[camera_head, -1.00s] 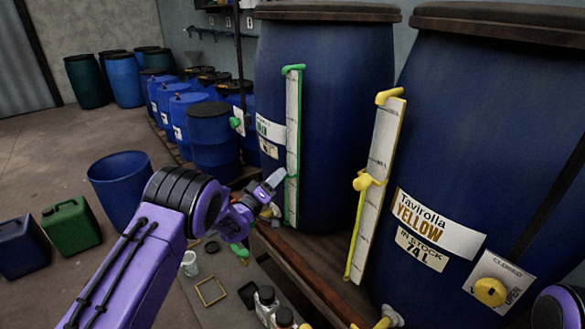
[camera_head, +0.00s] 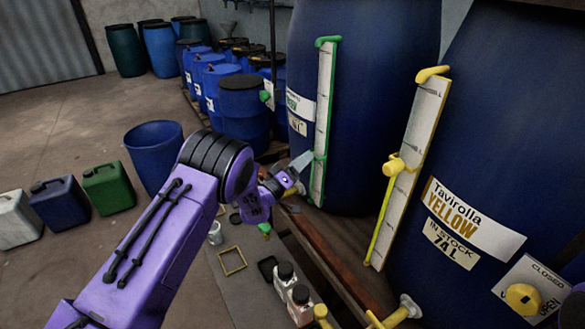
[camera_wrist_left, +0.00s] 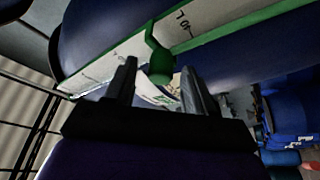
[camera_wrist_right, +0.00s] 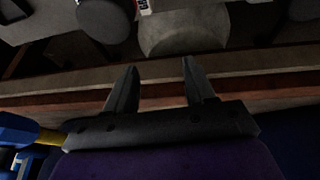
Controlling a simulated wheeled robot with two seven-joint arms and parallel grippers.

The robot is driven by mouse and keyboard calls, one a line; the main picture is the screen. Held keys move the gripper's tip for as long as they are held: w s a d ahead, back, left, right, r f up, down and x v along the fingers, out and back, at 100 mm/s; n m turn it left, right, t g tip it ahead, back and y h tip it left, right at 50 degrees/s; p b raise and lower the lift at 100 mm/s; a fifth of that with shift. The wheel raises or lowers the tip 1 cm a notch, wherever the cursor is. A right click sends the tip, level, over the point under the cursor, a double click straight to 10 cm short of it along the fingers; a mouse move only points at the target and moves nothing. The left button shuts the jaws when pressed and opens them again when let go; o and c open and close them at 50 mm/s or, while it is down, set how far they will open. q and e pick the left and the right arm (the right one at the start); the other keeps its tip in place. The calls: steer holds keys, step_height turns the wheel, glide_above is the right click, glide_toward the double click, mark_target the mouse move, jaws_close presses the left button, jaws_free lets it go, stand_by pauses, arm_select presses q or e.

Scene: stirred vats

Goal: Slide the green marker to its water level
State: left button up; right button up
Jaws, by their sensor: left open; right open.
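The green marker (camera_head: 319,158) sits on the lower part of the white, green-edged level gauge (camera_head: 325,105) on the left large blue vat (camera_head: 375,75). In the left wrist view the green marker (camera_wrist_left: 158,62) shows at and between the fingertips; I cannot tell whether they touch it. My left gripper (camera_head: 303,163) is open beside the gauge at the marker's height. The vat's label (camera_head: 300,105) is partly hidden by the gauge, so its volume is not clearly readable. My right gripper (camera_wrist_right: 160,67) is open and empty in the right wrist view.
The yellow vat's gauge (camera_head: 408,165) with its yellow marker (camera_head: 395,167) stands to the right. A wooden platform edge (camera_head: 325,260) runs below the vats. Bottles (camera_head: 288,285), a yellow frame (camera_head: 232,261) and a white cup (camera_head: 215,233) lie below.

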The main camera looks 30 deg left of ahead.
arm_select(q)
steer(key=b+v, duration=0.1)
steer(key=v, duration=0.8)
steer(key=shift+s+a, duration=0.2)
arm_select(e)
steer(key=shift+f, duration=0.7)
arm_select(q)
steer(key=shift+a, duration=0.1)
